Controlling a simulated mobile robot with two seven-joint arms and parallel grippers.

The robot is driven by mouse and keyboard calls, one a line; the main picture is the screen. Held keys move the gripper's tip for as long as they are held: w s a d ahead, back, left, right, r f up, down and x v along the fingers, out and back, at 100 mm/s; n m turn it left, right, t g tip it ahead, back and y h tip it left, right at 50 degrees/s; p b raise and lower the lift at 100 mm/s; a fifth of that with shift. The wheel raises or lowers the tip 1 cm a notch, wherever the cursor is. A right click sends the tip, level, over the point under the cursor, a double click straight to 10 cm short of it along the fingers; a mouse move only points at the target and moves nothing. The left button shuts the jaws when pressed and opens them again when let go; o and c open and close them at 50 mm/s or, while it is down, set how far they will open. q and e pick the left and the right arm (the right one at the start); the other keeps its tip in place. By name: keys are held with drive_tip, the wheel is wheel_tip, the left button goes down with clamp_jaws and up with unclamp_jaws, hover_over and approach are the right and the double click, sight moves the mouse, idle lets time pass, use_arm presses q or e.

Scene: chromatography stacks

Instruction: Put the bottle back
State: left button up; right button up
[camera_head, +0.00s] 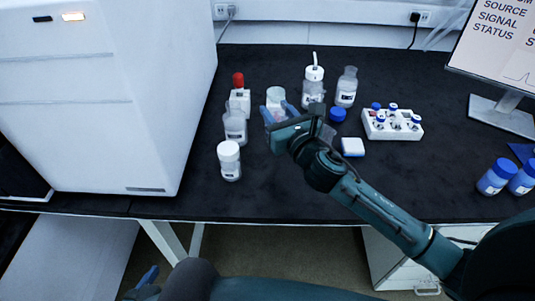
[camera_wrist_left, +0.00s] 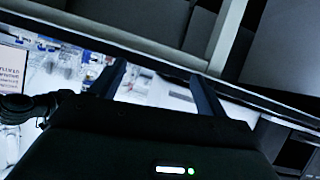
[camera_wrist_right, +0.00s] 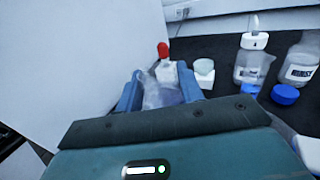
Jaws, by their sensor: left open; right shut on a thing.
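My right gripper (camera_head: 278,113) is shut on a translucent bottle, partly hidden by the fingers and wrist in the head view. In the right wrist view a translucent, tilted-looking body (camera_wrist_right: 160,93) shows between the fingers; I cannot tell whether its base touches the bench. A red-capped bottle (camera_head: 238,98) stands behind to the left, also in the right wrist view (camera_wrist_right: 165,70). A clear bottle (camera_head: 235,127) and a white-capped bottle (camera_head: 229,162) stand left of the gripper. My left gripper (camera_head: 147,279) is open and empty, low in front of the bench.
A large white instrument (camera_head: 110,100) bounds the left. Behind and right are a white-topped bottle (camera_head: 313,88), a clear bottle (camera_head: 346,88), a loose blue cap (camera_head: 338,115), a small blue-and-white block (camera_head: 352,147) and a white vial rack (camera_head: 392,131). A monitor (camera_head: 505,55) and blue-capped bottles (camera_head: 495,177) stand at right. The front middle bench is clear.

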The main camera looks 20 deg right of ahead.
drive_tip(key=f+b, duration=0.2)
drive_tip(key=f, duration=0.4)
drive_tip(key=shift+w, duration=0.2)
wheel_tip(320, 180, down, 4)
drive_tip(key=shift+r+b, duration=0.2)
drive_tip(key=shift+b, duration=0.85)
drive_tip(key=shift+f, duration=0.25)
drive_tip(key=shift+r, duration=0.1)
drive_tip(key=shift+f, duration=0.2)
use_arm(q)
drive_tip(key=shift+a+f+n+t, duration=0.15)
drive_tip(key=shift+f+n+t, duration=0.15)
drive_tip(key=shift+f, duration=0.6)
use_arm(e)
drive_tip(key=o, duration=1.1)
use_arm(q)
drive_tip(key=shift+s, duration=0.1)
